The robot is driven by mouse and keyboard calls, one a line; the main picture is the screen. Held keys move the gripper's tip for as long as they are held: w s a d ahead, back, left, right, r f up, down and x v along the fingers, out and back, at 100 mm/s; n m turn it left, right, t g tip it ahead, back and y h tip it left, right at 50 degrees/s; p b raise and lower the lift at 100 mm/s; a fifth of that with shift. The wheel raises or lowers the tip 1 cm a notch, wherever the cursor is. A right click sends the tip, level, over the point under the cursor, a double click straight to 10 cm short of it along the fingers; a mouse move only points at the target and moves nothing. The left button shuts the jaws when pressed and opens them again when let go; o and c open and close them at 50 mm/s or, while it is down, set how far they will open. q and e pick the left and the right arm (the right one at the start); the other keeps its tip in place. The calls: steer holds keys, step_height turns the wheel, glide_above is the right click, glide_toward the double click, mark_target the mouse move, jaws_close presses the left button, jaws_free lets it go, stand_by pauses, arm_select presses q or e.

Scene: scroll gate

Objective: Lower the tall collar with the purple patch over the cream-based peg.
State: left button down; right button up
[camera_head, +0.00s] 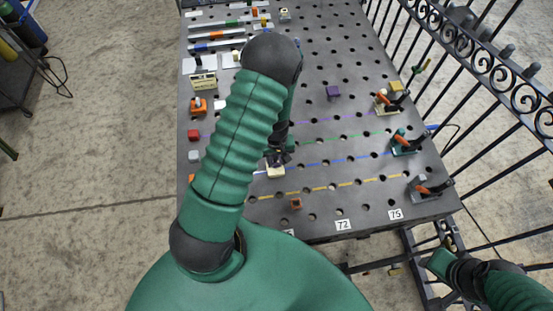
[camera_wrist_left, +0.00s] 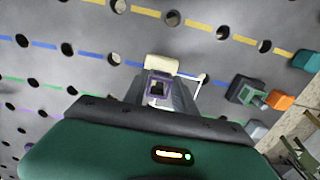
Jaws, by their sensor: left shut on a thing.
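The tall collar is held in my left gripper (camera_wrist_left: 165,96); its square, purple-edged top (camera_wrist_left: 158,86) shows between the fingers in the left wrist view. The cream base (camera_wrist_left: 162,65) of the peg sits just beyond the collar there. In the head view the left gripper (camera_head: 279,150) points down over the board, with the cream base (camera_head: 276,171) at its tip on the blue line. My left arm covers much of this area. Whether the peg is inside the collar cannot be told. My right arm's end (camera_head: 442,262) is at the lower right, off the board; its fingers are unclear.
The dark perforated board (camera_head: 320,220) has clamps with orange handles (camera_head: 403,143) along its right side. Small blocks (camera_head: 194,135) line the left edge. A black iron railing (camera_head: 490,62) runs along the right.

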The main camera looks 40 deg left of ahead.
arm_select(q)
steer(key=shift+f, duration=0.3)
steer(key=c, duration=0.9)
jaws_free()
